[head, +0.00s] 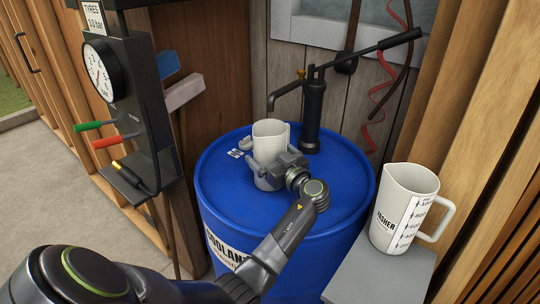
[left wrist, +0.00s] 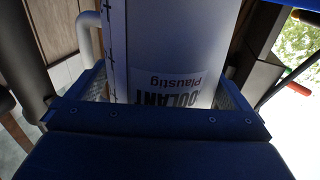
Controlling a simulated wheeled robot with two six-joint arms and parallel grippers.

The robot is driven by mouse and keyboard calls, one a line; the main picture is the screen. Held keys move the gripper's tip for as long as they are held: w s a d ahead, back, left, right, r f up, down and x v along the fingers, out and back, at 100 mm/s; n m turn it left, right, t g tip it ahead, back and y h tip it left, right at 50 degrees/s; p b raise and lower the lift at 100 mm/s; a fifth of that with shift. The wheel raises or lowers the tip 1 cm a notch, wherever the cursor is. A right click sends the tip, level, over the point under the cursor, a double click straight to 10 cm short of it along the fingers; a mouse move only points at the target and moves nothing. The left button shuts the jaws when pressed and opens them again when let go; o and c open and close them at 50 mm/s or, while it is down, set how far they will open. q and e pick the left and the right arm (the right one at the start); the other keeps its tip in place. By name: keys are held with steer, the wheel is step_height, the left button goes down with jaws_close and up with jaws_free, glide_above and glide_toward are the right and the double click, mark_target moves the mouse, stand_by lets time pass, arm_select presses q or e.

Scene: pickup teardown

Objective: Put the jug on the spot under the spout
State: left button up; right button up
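The white coolant jug (head: 270,131) stands upright over the top of the blue barrel (head: 335,190), with its handle to the left. My left gripper (head: 275,168) is around its body from the front and seems shut on it. The left wrist view shows the jug (left wrist: 165,45) between both fingers, with its dark "COOLANT" lettering upside down. The pump's spout (head: 273,101) ends just above the jug's rim in the picture. I cannot tell whether the jug's base touches the barrel lid. The jug and gripper hide any spot beneath. My right gripper is not in view.
The dark hand pump (head: 312,118) rises behind the jug, its lever reaching right. A second white jug, marked "WASHER" (head: 401,207), stands on a grey shelf (head: 380,277) at right. A gauge stand (head: 105,85) is at left. The barrel lid's right side is clear.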

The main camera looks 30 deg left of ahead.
arm_select(q)
steer(key=shift+s+f, duration=0.15)
steer(key=shift+f, duration=0.7)
steer(key=shift+r+p, duration=0.35)
steer(key=shift+p, duration=0.2)
steer(key=shift+r+p, duration=0.2)
steer(key=shift+p, duration=0.2)
steer(key=b+v, duration=0.1)
steer(key=v, duration=0.2)
steer(key=b+v, duration=0.1)
steer(key=v, duration=0.2)
steer(key=shift+d+r, duration=0.1)
steer(key=shift+d, duration=0.25)
steer(key=shift+d+r, duration=0.25)
steer(key=shift+d, duration=0.1)
steer(key=shift+r, duration=0.15)
